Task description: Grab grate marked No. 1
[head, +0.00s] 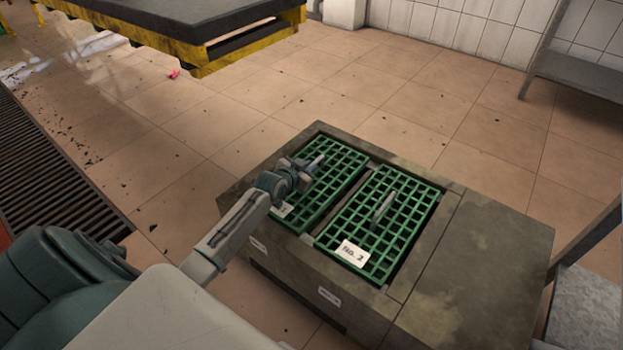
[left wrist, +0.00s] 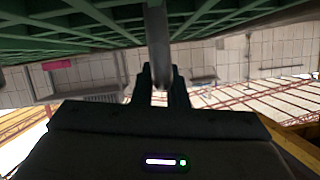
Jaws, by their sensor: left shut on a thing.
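Two green grates lie side by side in a stained box. The left grate (head: 338,178) has a white label (head: 283,210) partly hidden by my arm, so its number cannot be read. The right grate (head: 408,222) has a label (head: 351,253) that seems to read No. 2, and a grey handle (head: 383,207) on top. My left gripper (head: 303,171) is over the left grate, shut on its handle. In the left wrist view the fingers (left wrist: 160,80) close around the grey handle bar (left wrist: 157,42), with the green grid beside it. My right gripper is out of view.
The box (head: 478,265) has a flat solid top on its right and small white tags on its front. A yellow-framed platform (head: 225,55) stands at the back left. A metal shelf (head: 580,72) is at the right. Tiled floor (head: 400,90) behind the box is open.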

